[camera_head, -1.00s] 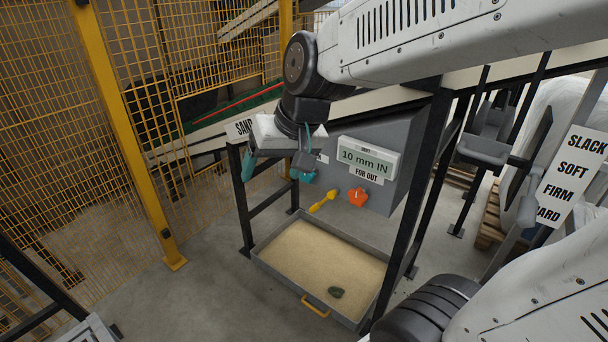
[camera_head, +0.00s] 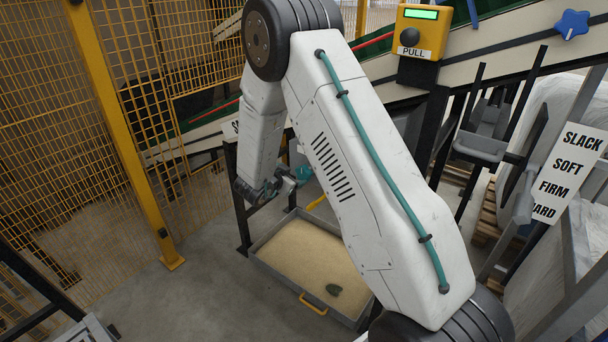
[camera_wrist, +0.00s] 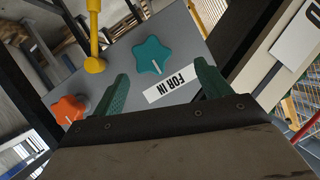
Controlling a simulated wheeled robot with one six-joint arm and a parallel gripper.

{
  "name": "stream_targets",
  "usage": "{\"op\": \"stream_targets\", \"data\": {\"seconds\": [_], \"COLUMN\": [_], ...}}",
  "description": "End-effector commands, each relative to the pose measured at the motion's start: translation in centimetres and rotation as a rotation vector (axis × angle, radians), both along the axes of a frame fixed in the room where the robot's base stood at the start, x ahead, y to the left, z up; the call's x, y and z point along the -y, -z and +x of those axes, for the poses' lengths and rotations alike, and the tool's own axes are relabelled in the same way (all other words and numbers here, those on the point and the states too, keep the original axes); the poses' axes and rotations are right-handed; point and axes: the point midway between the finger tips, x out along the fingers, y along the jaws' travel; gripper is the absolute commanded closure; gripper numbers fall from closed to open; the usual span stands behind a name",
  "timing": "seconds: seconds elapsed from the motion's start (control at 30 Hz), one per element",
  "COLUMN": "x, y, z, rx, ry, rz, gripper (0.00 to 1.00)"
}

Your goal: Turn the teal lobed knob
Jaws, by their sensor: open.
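The teal lobed knob (camera_wrist: 153,56) shows in the wrist view on a grey panel, a star shape with a pale pointer line. My gripper (camera_wrist: 161,70) is open and empty. Its two green fingers stand apart, one to each side of the knob's lower part in the picture. I cannot tell whether they touch the knob.
An orange knob (camera_wrist: 68,110) and a yellow lever (camera_wrist: 95,62) share the panel. A sand tray (camera_head: 262,266) with a dark stone sits below. A yellow mesh fence (camera_head: 120,130) stands left; a yellow PULL box (camera_head: 424,30) and blue knob (camera_head: 571,24) are upper right.

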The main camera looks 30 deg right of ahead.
Motion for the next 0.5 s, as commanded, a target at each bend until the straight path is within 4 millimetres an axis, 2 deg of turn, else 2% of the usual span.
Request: {"op": "stream_targets", "data": {"seconds": [0.17,0.5], "x": [1.2,5.5], "y": [1.2,3.1], "z": [-0.4,1.7], "rx": [-0.005,-0.006], "ry": [0.048,0.049], "rz": [-0.040,-0.040], "gripper": [0.23,0.23]}}
